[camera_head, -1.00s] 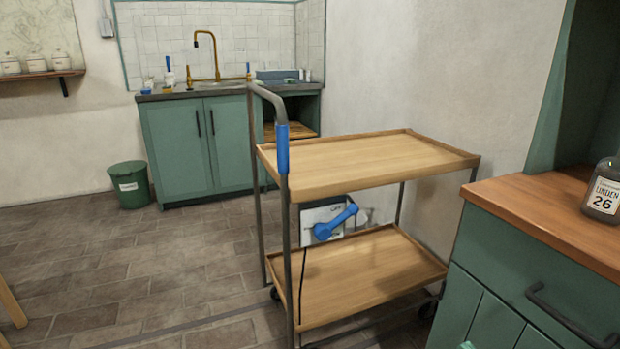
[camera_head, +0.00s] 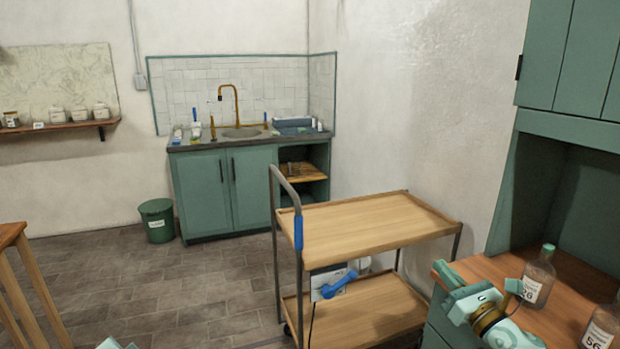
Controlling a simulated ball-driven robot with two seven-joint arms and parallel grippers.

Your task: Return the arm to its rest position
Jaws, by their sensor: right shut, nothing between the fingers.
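My right gripper (camera_head: 446,274) shows at the lower right in the head view, pale teal with a dark and brass-coloured wrist band. It is shut and empty, in front of the wooden counter (camera_head: 562,312) and just right of the trolley. Its forearm runs off the bottom edge. A small pale teal piece of my left arm (camera_head: 118,343) shows at the bottom edge, left of centre. The state of the left gripper cannot be made out.
A two-shelf wooden trolley (camera_head: 365,226) with a blue-gripped handle stands close to the right arm; a blue tool (camera_head: 338,285) shows by its lower shelf. Labelled bottles (camera_head: 538,280) stand on the counter near the gripper. Floor between is clear.

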